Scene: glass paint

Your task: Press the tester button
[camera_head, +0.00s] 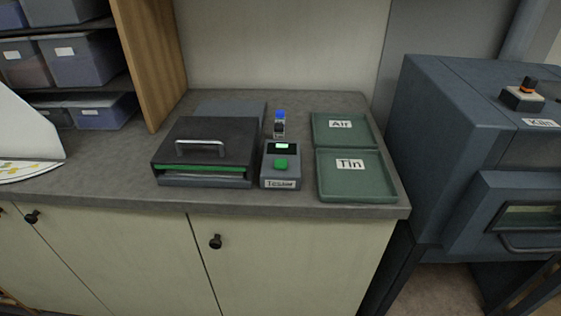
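The tester (268,178) is a small grey box on the counter, with a label reading Tester on its front. Its green button (281,164) sits on the top face, below a dark display with a lit pale green patch (281,146). A small bottle with a blue cap (280,124) stands upright at the back end of the tester; I cannot tell whether it is in it or just behind it. Neither of my grippers shows in the head view.
A dark box with a metal handle (201,144) stands left of the tester. Green trays labelled Air (362,137) and Tin (381,187) lie to its right. The blue kiln (440,110) stands beyond the counter's right edge.

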